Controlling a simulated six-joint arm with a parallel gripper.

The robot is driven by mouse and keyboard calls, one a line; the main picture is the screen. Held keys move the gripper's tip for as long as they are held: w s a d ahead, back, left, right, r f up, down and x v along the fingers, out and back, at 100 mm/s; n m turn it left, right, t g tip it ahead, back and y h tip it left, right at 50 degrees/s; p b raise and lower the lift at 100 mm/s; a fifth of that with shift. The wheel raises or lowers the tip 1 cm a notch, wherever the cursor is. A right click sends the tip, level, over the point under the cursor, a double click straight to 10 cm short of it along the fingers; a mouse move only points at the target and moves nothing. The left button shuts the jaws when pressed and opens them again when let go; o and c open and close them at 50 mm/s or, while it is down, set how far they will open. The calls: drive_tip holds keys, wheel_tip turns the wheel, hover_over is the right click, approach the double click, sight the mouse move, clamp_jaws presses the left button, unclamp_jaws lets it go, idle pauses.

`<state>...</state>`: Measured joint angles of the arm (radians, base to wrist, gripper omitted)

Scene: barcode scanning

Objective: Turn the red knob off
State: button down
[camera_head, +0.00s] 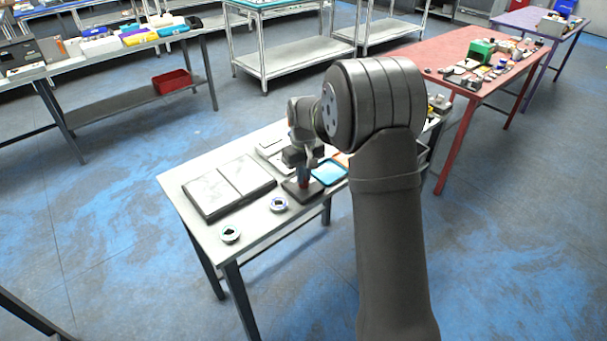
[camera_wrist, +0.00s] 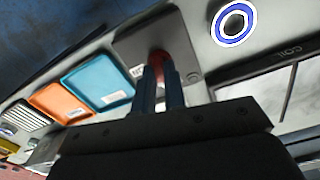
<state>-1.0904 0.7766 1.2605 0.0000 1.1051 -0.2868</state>
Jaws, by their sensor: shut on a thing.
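The red knob (camera_wrist: 160,56) stands on a dark square base (camera_wrist: 128,46) on the table. In the wrist view, my gripper (camera_wrist: 163,72) has both fingers closed around the knob, and only a part of its red top shows. In the head view, my gripper (camera_head: 303,175) points down onto the same dark base (camera_head: 290,191), near the table's front edge. The fingers hide most of the knob, and its turn angle cannot be told.
Blue (camera_head: 329,172) and orange (camera_head: 342,159) trays lie right of the base. A flat two-panel board (camera_head: 228,186) lies to its left. Two round ring-shaped pieces (camera_head: 279,204) (camera_head: 230,234) sit near the front edge. A red table (camera_head: 440,55) stands beyond.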

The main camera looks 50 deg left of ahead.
drive_tip(key=shift+n, duration=1.1)
drive_tip(key=shift+r, duration=0.1)
drive_tip(key=c, duration=1.5)
unclamp_jaws()
wheel_tip(320, 180, up, 17)
drive_tip(key=shift+r, duration=0.15)
wheel_tip(320, 180, down, 18)
drive_tip(key=shift+r, duration=0.25)
